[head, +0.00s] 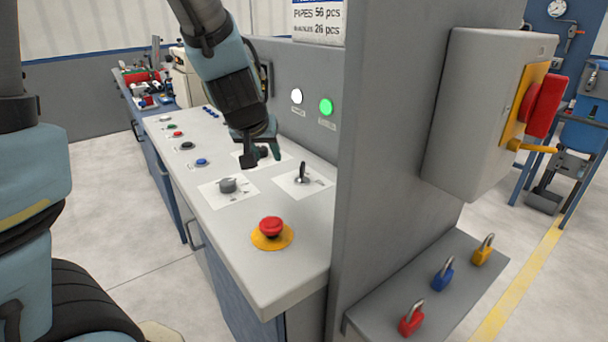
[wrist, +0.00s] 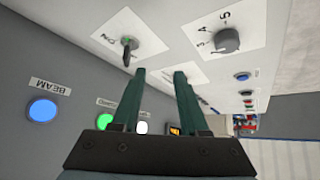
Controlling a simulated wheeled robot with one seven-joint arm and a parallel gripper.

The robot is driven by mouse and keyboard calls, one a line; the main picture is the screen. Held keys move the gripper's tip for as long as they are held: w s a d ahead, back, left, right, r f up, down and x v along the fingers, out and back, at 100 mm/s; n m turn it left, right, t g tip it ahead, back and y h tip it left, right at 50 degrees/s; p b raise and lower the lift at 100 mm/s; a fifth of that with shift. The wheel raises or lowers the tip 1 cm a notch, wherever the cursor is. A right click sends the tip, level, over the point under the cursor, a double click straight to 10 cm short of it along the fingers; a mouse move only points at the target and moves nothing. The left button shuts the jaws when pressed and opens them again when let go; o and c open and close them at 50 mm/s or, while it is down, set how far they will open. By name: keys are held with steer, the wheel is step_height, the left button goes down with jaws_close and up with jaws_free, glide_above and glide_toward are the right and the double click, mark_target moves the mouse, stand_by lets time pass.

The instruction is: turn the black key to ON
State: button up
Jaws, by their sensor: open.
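The black key (head: 302,172) stands upright in a lock on a white plate on the console top, right of my gripper in the head view. In the wrist view the key (wrist: 127,50) shows just beyond the left fingertip, its lettering too small to read surely. My gripper (head: 262,157) is over the console, left of and behind the key, its fingers pointing down. In the wrist view my gripper (wrist: 159,72) is open, with nothing between its two green fingers. The key looks apart from the fingers.
A grey numbered knob (head: 228,185) sits left of the key, and a red emergency button (head: 271,227) stands in front. A grey panel wall (head: 390,130) rises to the right. A lit green lamp (head: 326,107) and a white lamp (head: 296,96) are on the back panel.

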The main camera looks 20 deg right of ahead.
steer(key=m+t+b, duration=0.1)
glide_toward(302, 164)
steer(key=shift+h, duration=0.4)
steer(key=b+x, duration=0.2)
steer(key=x, duration=0.3)
steer(key=b+x, duration=0.2)
steer(key=x, duration=0.3)
steer(key=shift+w+a+f+b, duration=0.1)
steer(key=shift+a+f+b, duration=0.1)
steer(key=shift+b, duration=0.2)
jaws_close()
